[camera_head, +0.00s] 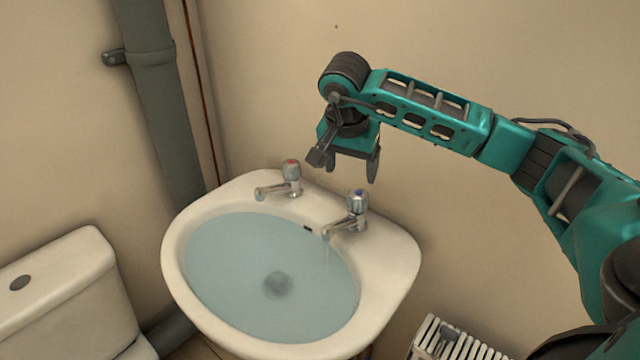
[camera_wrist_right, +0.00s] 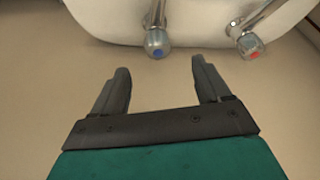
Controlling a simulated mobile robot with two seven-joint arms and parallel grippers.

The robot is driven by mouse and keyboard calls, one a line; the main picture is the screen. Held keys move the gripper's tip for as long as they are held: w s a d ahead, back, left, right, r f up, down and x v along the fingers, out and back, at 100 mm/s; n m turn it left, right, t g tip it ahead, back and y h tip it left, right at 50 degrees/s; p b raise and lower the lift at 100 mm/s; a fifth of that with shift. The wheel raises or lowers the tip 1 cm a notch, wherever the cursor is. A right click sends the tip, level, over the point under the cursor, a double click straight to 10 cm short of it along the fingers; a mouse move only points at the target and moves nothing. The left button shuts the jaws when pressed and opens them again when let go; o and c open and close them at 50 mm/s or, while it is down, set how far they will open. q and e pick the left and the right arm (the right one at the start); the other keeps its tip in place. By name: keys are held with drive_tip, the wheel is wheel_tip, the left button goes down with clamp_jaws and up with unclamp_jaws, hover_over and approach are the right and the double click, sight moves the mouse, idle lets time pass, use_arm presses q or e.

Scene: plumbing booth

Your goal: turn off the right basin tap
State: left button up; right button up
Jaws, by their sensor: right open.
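The right basin tap (camera_head: 352,215) has a chrome body and a blue-marked knob, and a thin stream of water falls from its spout. The left tap (camera_head: 286,180) has a red-marked knob, and I see no stream from it. My right gripper (camera_head: 345,172) is open and empty, above and behind the right tap, near the wall. In the right wrist view the right tap's blue knob (camera_wrist_right: 157,42) lies beyond the open fingers (camera_wrist_right: 162,82), roughly centred between them and apart from them. The red knob (camera_wrist_right: 250,46) is to its right. My left gripper is out of view.
The white basin (camera_head: 400,262) holds water over a dark drain. A grey pipe (camera_head: 165,110) runs up the wall at left, beside a white cistern (camera_head: 62,290). A white radiator (camera_head: 455,340) stands low at right. The space above the basin is clear.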

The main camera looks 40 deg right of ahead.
sight(358, 193)
drive_tip(key=shift+h, duration=0.4)
drive_tip(key=x, duration=0.8)
drive_tip(key=d+x, duration=0.1)
drive_tip(key=x, duration=0.3)
drive_tip(key=shift+w+d+r, duration=0.1)
drive_tip(key=shift+w, duration=0.15)
drive_tip(key=c, duration=1)
